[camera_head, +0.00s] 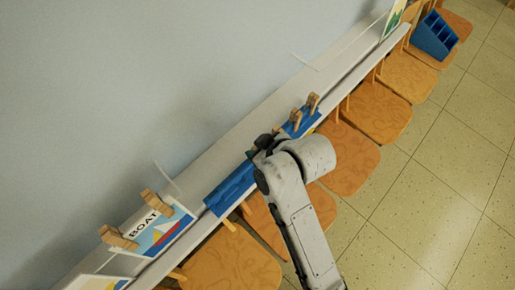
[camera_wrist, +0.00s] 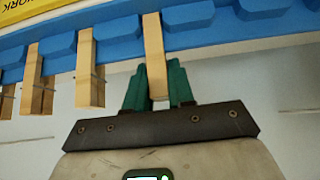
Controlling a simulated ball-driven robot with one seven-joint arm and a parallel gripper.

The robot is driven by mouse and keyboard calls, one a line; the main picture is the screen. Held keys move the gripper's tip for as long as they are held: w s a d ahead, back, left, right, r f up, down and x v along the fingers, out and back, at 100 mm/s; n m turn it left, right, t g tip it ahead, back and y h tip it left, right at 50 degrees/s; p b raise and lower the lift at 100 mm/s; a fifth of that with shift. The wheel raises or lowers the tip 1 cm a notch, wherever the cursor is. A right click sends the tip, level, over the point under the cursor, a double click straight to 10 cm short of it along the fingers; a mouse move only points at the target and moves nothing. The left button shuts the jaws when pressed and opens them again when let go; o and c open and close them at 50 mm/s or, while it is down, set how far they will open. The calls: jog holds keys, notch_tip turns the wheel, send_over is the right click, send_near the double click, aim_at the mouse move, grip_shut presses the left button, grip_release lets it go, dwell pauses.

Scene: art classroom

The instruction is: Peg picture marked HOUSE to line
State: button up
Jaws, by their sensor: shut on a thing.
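My gripper (camera_wrist: 158,88) has green fingers shut on a wooden peg (camera_wrist: 153,40) in the wrist view. The peg stands against a blue rack (camera_wrist: 200,28), and I cannot tell whether it is still seated there. In the head view my gripper (camera_head: 264,146) is over the blue rack (camera_head: 232,188) by the wall, mostly hidden by my arm. A picture marked BOAT (camera_head: 160,232) hangs at lower left with wooden pegs (camera_head: 157,202) at its top corners. No picture marked HOUSE can be read in either view.
More pegs (camera_wrist: 86,70) stand along the rack to the left in the wrist view. A partly cut-off picture (camera_head: 95,283) is at bottom left, another (camera_head: 395,17) at top right. Orange chairs (camera_head: 370,108) line the ledge. A blue box (camera_head: 434,36) is at upper right. Tiled floor (camera_head: 440,180) is clear.

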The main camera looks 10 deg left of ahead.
jog(key=shift+r, duration=0.15)
jog(key=shift+r+p, duration=1.05)
jog(key=shift+p, duration=0.15)
jog(key=shift+r+p, duration=0.35)
jog(key=shift+r, duration=1.55)
jog(key=shift+s+d+r, duration=0.25)
jog(key=shift+s+d, duration=0.55)
jog(key=shift+d, duration=0.2)
jog(key=shift+s+d+r, duration=0.25)
jog(key=shift+s+d, duration=0.5)
jog(key=shift+d, duration=0.25)
